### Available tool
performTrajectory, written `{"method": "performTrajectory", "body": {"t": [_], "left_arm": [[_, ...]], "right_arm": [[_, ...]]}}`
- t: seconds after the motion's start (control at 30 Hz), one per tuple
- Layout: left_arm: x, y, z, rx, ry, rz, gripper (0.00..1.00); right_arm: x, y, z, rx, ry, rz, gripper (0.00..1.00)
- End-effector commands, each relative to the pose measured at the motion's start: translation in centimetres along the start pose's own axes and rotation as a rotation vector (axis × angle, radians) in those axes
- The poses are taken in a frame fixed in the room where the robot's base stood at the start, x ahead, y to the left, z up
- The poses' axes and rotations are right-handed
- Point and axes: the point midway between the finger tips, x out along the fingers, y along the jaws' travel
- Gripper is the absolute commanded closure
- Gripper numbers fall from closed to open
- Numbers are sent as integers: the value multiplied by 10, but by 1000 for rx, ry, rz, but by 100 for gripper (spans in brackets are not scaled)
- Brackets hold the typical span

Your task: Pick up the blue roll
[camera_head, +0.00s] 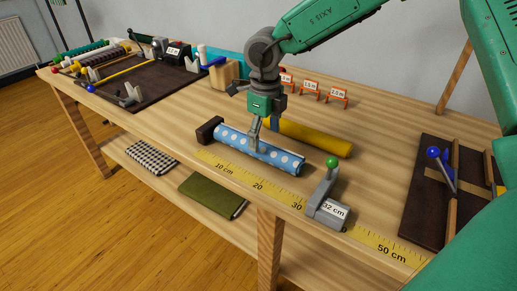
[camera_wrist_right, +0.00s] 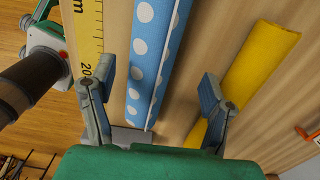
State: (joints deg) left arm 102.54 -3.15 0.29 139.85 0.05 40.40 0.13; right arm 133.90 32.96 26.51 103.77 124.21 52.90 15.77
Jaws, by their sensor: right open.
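The blue roll with white dots (camera_head: 275,156) lies on the table beside the yellow measuring tape, its left end near a dark brown block. It also shows in the right wrist view (camera_wrist_right: 150,55), running lengthwise between the fingers. My right gripper (camera_head: 263,138) is open over the left-middle part of the roll. One finger is on the near side of the roll and the other on the far side, with gaps visible in the wrist view (camera_wrist_right: 160,78). I cannot tell whether either finger touches it. My left gripper is not in view.
A yellow roll (camera_head: 315,138) lies just behind the blue roll. A grey stop with a green knob (camera_head: 326,195) stands to the right. Dark boards (camera_head: 430,190) and (camera_head: 140,85) hold tools at the sides. An olive fabric (camera_head: 212,195) lies on the lower shelf.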

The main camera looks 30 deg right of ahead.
Motion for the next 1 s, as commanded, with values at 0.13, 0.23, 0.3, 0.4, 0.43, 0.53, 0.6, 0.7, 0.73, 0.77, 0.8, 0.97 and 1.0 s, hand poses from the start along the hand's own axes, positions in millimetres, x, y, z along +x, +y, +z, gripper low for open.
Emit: {"method": "performTrajectory", "body": {"t": [0.13, 0.23, 0.3, 0.4, 0.43, 0.53, 0.6, 0.7, 0.73, 0.77, 0.8, 0.97, 1.0], "left_arm": [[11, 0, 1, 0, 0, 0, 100], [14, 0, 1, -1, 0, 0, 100], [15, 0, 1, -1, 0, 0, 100], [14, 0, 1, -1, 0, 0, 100], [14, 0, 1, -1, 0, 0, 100], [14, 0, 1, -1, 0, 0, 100], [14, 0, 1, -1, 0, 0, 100], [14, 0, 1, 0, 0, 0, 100], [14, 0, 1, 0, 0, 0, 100], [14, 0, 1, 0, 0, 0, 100], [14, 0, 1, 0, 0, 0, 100], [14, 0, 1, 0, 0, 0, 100], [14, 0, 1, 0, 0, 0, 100]], "right_arm": [[27, 6, 5, -1, 6, -3, 29], [38, 5, 5, -1, 3, -2, 29], [42, 4, 4, -1, 1, 0, 29], [44, 3, 3, -1, 0, 2, 29], [44, 3, 3, 0, 0, 2, 29], [44, 2, 3, 0, -1, 3, 29], [44, 2, 3, 0, 0, 3, 47], [44, 3, 4, 0, 0, 2, 82], [44, 3, 4, -1, 0, 2, 89], [44, 3, 4, -1, 0, 2, 89], [43, 3, 4, -1, 0, 1, 94], [43, 4, 4, -2, 0, 0, 94], [42, 4, 5, -2, 0, 0, 94]]}}
